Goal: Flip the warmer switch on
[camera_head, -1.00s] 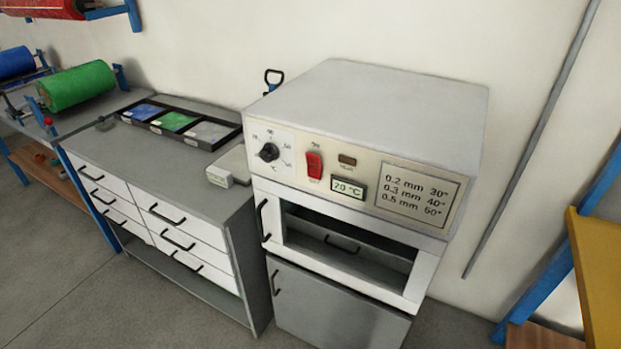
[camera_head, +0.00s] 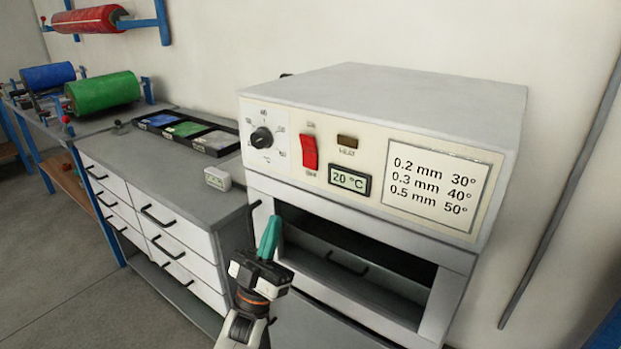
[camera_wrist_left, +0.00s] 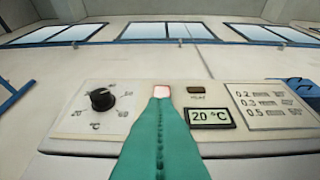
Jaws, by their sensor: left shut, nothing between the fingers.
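The warmer (camera_head: 380,100) is a white and grey box with an open-fronted compartment below its control panel. The red rocker switch (camera_head: 309,152) is on the panel between the black dial (camera_head: 262,137) and the 20 °C display (camera_head: 349,180). My left gripper (camera_head: 269,238) has green fingers, shut and empty, pointing up below the switch and in front of the compartment's left side. In the left wrist view the fingers (camera_wrist_left: 160,140) point at the switch (camera_wrist_left: 161,91), whose lower part they hide. I cannot tell the switch's position. My right gripper is not in view.
The small heat lamp window (camera_head: 347,142) looks dark. A settings card (camera_head: 438,182) is at the panel's right. To the left stands a drawer cabinet (camera_head: 170,180) with a tray of coloured sheets and a small white box (camera_head: 218,179). Green (camera_head: 103,93) and blue rolls are further left.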

